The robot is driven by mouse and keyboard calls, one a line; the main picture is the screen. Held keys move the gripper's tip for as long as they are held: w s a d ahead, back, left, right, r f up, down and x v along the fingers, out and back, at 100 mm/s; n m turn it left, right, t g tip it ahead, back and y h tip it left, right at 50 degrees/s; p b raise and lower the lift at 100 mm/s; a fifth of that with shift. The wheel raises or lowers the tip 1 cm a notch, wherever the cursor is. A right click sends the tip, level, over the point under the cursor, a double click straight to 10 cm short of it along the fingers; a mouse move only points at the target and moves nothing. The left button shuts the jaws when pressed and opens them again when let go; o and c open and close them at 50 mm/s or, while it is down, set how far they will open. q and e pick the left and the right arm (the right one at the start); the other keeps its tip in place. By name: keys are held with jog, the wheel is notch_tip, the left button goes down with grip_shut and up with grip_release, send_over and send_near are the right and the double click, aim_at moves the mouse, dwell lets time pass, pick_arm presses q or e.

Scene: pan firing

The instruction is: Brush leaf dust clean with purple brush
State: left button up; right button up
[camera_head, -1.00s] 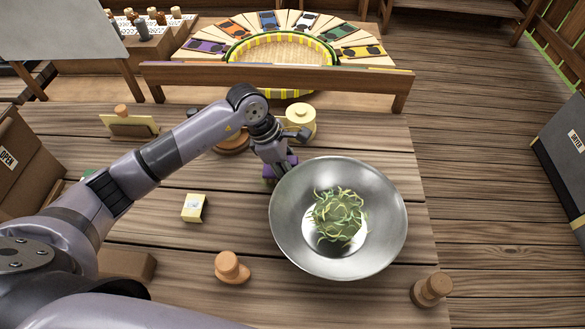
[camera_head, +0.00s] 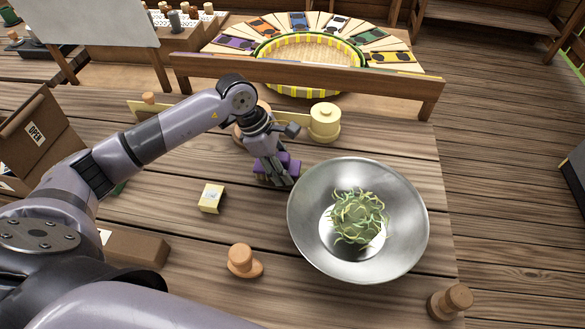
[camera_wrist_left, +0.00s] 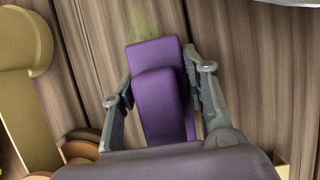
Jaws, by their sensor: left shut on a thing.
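The purple brush (camera_head: 291,163) is in my left gripper (camera_head: 277,179), just left of the metal pan, low over the table. In the left wrist view the purple brush (camera_wrist_left: 158,90) sits between both fingers of my left gripper (camera_wrist_left: 160,88). A faint green haze, which looks like leaf dust (camera_wrist_left: 143,24), shows on the wood just beyond the brush's end. In the head view the arm and brush hide that spot. The pan (camera_head: 310,240) holds a heap of green leaf strands (camera_head: 358,217). My right gripper is not in view.
A yellow box (camera_head: 211,198) and a wooden knob-like piece (camera_head: 242,260) stand left of the pan. A cream lidded jar (camera_head: 324,121) stands behind it. Another wooden piece (camera_head: 450,302) is at the front right corner. A raised wooden rail (camera_head: 300,80) runs along the back.

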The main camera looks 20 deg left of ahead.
pick_arm(q)
jog(key=shift+a+f+b, duration=0.1)
jog(key=shift+f+b, duration=0.1)
jog(key=shift+b, duration=0.2)
jog(key=shift+w+d+b, duration=0.25)
jog(key=shift+d, duration=0.85)
jog(key=shift+w+d+b, duration=0.3)
jog(key=shift+d, duration=0.8)
jog(key=shift+w+d+b, duration=0.25)
jog(key=shift+d, duration=0.95)
